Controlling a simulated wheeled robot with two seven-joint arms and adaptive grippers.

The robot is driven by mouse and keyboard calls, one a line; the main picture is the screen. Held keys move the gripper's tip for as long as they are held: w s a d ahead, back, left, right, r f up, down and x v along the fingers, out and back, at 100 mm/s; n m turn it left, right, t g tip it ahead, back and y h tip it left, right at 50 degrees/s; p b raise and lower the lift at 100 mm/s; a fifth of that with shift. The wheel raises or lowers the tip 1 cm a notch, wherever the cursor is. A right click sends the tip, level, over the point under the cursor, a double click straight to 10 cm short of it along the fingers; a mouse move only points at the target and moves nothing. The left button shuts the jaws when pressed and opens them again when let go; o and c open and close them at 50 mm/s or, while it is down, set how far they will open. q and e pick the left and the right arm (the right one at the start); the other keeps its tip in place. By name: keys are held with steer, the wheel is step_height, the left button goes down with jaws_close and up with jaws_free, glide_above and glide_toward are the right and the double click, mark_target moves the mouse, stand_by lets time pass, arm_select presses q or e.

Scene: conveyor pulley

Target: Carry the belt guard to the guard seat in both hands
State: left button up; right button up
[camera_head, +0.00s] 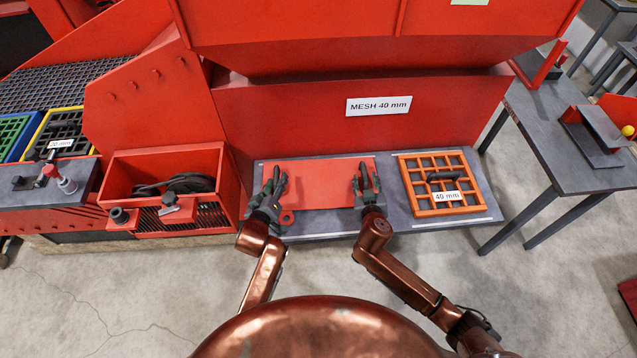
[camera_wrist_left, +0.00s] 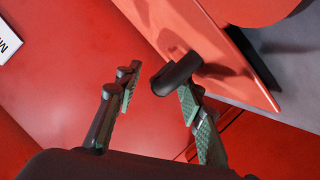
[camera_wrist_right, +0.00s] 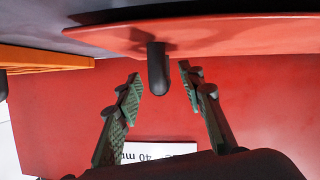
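The belt guard appears to be the flat red panel (camera_head: 322,186) lying on the grey table under the "MESH 40 mm" sign. It has a dark handle near each end. My left gripper (camera_head: 273,181) is at the left handle; in the left wrist view that handle (camera_wrist_left: 176,74) lies between the open fingers, close to one of them. My right gripper (camera_head: 365,178) is at the right handle; in the right wrist view the handle (camera_wrist_right: 157,68) sits between the open fingers with gaps beside it. I cannot tell which part is the guard seat.
An orange grid screen (camera_head: 443,184) labelled 40 mm lies right of the panel. A red bin (camera_head: 165,160) with dark parts stands left. A red machine wall (camera_head: 300,110) rises behind. A second grey table (camera_head: 545,125) stands right, with floor between.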

arm_select(q)
steer(key=shift+w, duration=0.15)
arm_select(e)
steer(key=shift+w+f, duration=0.1)
steer(key=shift+w, duration=0.05)
arm_select(q)
steer(key=shift+c, duration=0.2)
arm_select(e)
steer(key=shift+c, duration=0.2)
arm_select(q)
jaws_close()
arm_select(e)
jaws_close()
arm_select(q)
steer(key=shift+f, duration=0.1)
steer(key=shift+r, duration=0.35)
arm_select(e)
steer(key=shift+r, duration=0.3)
